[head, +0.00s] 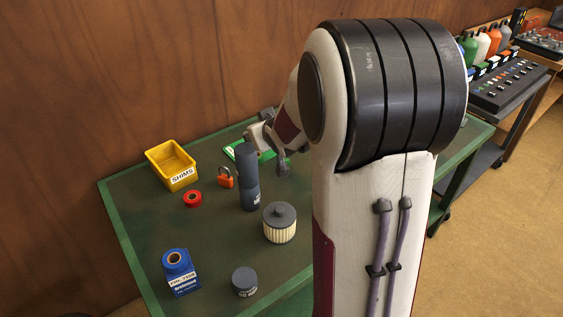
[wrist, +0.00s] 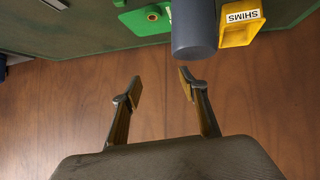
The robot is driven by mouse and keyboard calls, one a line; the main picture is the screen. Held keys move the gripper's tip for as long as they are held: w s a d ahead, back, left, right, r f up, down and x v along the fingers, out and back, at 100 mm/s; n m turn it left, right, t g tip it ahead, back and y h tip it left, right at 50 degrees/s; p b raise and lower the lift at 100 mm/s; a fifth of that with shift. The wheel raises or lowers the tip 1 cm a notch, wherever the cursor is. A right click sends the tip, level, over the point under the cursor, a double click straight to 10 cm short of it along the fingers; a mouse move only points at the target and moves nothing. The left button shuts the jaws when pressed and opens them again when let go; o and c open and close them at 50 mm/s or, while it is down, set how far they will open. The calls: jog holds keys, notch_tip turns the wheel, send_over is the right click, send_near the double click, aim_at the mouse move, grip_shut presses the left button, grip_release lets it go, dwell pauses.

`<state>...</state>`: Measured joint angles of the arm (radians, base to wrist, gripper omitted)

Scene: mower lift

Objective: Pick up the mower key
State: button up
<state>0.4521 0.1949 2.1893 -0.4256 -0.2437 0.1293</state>
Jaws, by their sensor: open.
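I cannot clearly make out a mower key in either view. A small orange piece with a dark loop (head: 225,178), which looks more like a padlock, lies on the green table in the head view. A green piece (head: 236,150) lies behind it, partly hidden by my arm. The wrist view shows a green piece with a red round part (wrist: 150,16) at the top. My gripper (wrist: 160,86) is open and empty, its two fingers apart. In the head view my gripper (head: 282,165) is above the table, right of the dark upright cylinder, and partly hidden by my arm.
The dark cylinder (head: 248,185) stands close to my gripper. A wooden wall is behind.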

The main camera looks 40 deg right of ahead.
jog(key=d+f+t, duration=0.1)
jog(key=d+f, duration=0.3)
jog(key=f, duration=0.2)
jog(key=d+f, duration=0.4)
jog(key=f, duration=0.3)
jog(key=d+f+t+y, duration=0.1)
jog(key=d+f, duration=0.3)
jog(key=f, duration=0.2)
jog(key=shift+s+d+f+t, duration=0.1)
jog(key=shift+d+f+t, duration=0.05)
jog(key=shift+d+t, duration=0.15)
jog(key=shift+s+d+f, duration=0.15)
jog(key=shift+s+f, duration=0.1)
jog(key=shift+f, duration=0.2)
jog(key=shift+w, duration=0.1)
jog(key=shift+x, duration=1.2)
jog(key=shift+w+f+y, duration=0.15)
jog(key=shift+w+f, duration=0.15)
jog(key=shift+w, duration=0.6)
jog(key=shift+w+f+y, duration=0.15)
jog(key=shift+w+f, duration=0.2)
jog(key=shift+w, duration=0.5)
jog(key=shift+x, duration=0.75)
